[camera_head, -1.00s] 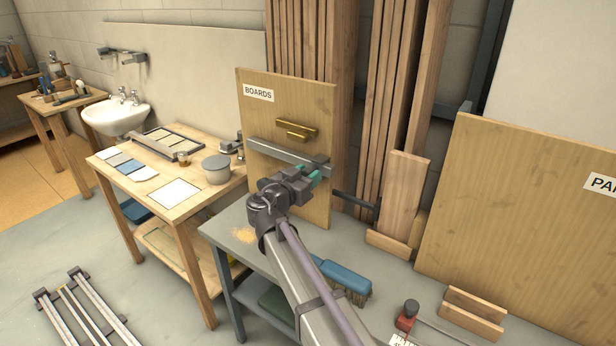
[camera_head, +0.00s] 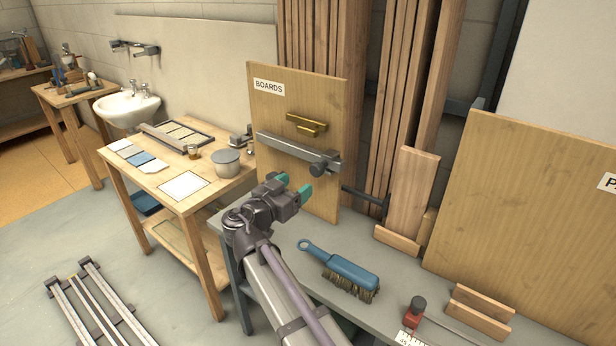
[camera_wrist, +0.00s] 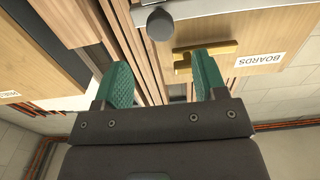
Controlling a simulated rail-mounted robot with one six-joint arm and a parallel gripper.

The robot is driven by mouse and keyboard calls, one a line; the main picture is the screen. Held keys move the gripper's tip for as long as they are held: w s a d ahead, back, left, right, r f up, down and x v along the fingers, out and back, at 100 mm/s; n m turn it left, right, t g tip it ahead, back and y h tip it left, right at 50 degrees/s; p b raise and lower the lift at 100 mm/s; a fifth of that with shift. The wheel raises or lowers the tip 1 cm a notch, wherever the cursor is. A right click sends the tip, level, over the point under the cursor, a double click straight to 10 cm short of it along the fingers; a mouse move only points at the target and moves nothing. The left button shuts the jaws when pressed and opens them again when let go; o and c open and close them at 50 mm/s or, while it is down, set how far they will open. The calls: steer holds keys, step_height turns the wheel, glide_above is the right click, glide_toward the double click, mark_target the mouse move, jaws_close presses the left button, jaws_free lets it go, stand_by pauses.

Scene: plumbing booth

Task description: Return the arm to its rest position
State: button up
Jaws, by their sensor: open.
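My gripper (camera_head: 296,190) is open and empty, with green fingertips, in front of the lower part of the BOARDS panel (camera_head: 330,95). In the wrist view my gripper (camera_wrist: 160,85) shows its two green fingers spread apart with nothing between them. The panel carries a brass handle (camera_head: 307,125) and a grey metal bar with a dark round knob (camera_head: 318,169). The knob also shows in the wrist view (camera_wrist: 160,24), beyond the fingers. My gripper appears apart from the panel and knob.
Below my gripper is a grey bench (camera_head: 400,285) with a blue brush (camera_head: 345,275) and a red-based tool (camera_head: 413,313). A wooden table (camera_head: 150,190) with a lidded pot (camera_head: 226,162) stands left. Tall boards (camera_head: 400,90) lean behind. A wooden panel (camera_head: 530,220) stands right.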

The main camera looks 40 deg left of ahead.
steer(key=shift+s, duration=0.65)
